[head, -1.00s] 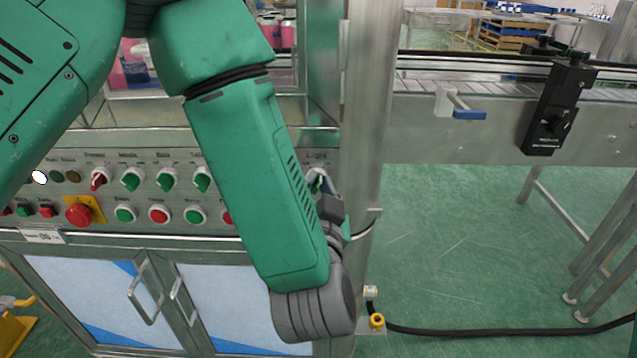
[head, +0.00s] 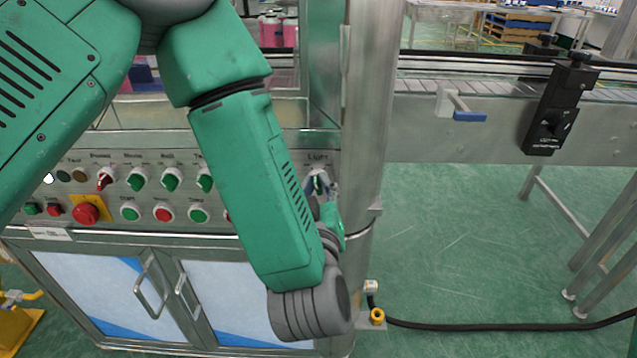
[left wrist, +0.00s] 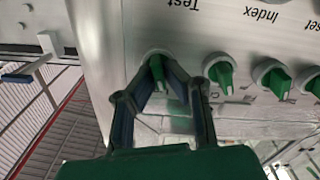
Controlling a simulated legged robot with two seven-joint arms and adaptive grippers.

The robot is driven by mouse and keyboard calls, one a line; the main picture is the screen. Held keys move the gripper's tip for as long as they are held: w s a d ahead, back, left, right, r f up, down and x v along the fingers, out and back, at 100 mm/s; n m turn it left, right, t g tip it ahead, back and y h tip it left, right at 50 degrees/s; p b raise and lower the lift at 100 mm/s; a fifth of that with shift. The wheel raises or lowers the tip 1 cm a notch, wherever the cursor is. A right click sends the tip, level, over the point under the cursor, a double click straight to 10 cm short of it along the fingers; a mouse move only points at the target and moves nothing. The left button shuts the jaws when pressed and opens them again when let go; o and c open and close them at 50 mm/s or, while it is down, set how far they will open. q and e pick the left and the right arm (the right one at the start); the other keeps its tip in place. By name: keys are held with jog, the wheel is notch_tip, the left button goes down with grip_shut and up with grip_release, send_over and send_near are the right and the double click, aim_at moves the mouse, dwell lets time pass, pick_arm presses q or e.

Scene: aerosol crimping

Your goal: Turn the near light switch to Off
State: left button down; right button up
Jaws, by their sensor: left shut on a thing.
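The near light switch is a green-handled knob (head: 317,180) under the "Light" label at the right end of the control panel. My left gripper (head: 321,187) is at this knob, its fingers partly hidden by my own forearm in the head view. In the left wrist view the picture is turned upside down, and the gripper (left wrist: 161,78) has its two dark fingers closed around the sides of the green knob handle (left wrist: 157,67). The handle points roughly along the fingers there. My right gripper is not in view.
The control panel (head: 60,150) carries several similar knobs beside the light switch, plus push buttons and a red emergency stop (head: 86,211). A steel post (head: 365,120) stands just right of the switch. A conveyor (head: 420,120) lies beyond it. Open green floor is at lower right.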

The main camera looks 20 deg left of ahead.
pick_arm(q)
jog(key=shift+a+r+n, duration=0.1)
jog(key=shift+r+n, duration=0.1)
jog(key=shift+n, duration=1)
jog(key=shift+w, duration=0.1)
jog(key=c, duration=1.7)
grip_release()
jog(key=shift+f, duration=0.1)
jog(key=shift+s, duration=0.3)
jog(key=v, duration=0.7)
